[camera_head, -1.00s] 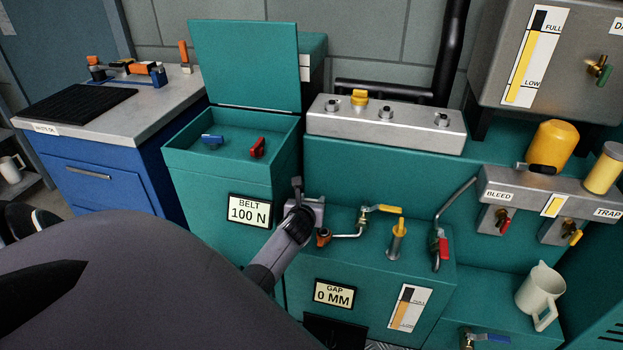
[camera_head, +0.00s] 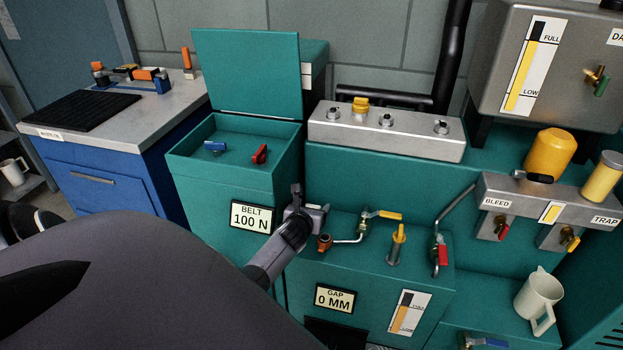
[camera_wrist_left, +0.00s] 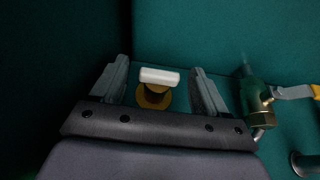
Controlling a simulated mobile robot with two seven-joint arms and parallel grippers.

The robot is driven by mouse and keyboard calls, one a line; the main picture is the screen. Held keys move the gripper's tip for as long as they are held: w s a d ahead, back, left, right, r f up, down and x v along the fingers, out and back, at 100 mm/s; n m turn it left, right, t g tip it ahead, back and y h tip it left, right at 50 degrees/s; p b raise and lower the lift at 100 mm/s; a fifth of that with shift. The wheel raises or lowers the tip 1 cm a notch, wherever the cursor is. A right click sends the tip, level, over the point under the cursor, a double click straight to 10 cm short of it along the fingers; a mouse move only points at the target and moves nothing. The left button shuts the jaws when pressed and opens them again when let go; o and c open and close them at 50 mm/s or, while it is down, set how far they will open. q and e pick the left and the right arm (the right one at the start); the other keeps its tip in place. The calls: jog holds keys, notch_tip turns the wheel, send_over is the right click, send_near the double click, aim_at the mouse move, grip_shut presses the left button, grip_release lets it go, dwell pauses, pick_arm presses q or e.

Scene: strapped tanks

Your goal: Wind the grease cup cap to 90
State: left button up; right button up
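A small brass-coloured cup with a pale bar across its top, which looks like the grease cup cap (camera_wrist_left: 159,77), shows in the left wrist view. My left gripper (camera_wrist_left: 160,88) is open, with one finger on each side of the cap. The fingers look apart from it; the depth between them is hard to judge. In the head view my left gripper (camera_head: 308,203) is over the back left of the low teal block, and I cannot make out the cap there. My right gripper is not in view.
Right of the gripper are a yellow-handled valve (camera_head: 367,226), an orange fitting (camera_head: 324,243), a yellow-topped post (camera_head: 397,245) and a red-handled valve (camera_head: 442,250). The open teal box (camera_head: 228,180) stands close on the left. A cream jug (camera_head: 539,298) stands at right.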

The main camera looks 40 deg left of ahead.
pick_arm(q)
jog(key=shift+r, duration=0.1)
jog(key=shift+s+d+r, duration=0.15)
jog(key=shift+s, duration=0.1)
jog(key=p+v, duration=0.3)
jog(key=v, duration=0.2)
jog(key=shift+s+d+r, duration=0.2)
jog(key=shift+s+d, duration=0.15)
jog(key=shift+s, duration=0.3)
